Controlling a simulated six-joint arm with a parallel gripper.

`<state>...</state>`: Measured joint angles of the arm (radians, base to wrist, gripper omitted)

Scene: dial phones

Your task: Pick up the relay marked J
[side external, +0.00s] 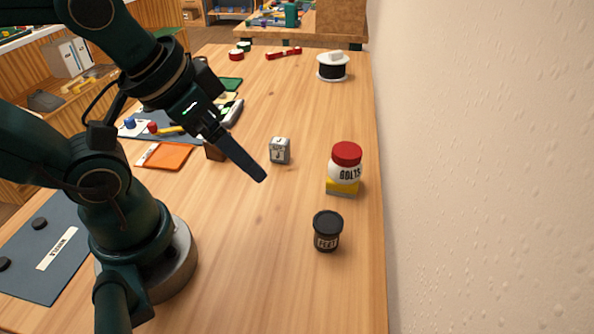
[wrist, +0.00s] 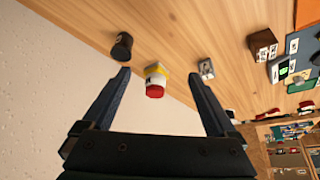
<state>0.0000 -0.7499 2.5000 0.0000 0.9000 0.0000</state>
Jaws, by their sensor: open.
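A small grey block-shaped relay (side external: 280,151) with a dark mark on its front, which looks like a J, stands on the wooden table. It also shows in the wrist view (wrist: 206,68), just beyond the right fingertip. My gripper (side external: 262,178) is raised above the table, left of and nearer than the relay in the side view. In the wrist view my gripper (wrist: 159,76) has its two fingers wide apart with nothing held between them. In the side view the fingers overlap, so one hides the other.
A red-lidded BOLTS jar (side external: 346,163) on a yellow block (side external: 343,187) stands right of the relay. A black FEET jar (side external: 327,231) is nearer. A brown block (side external: 214,151) and orange mat (side external: 164,156) lie left. A wall (side external: 480,170) borders the table's right edge.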

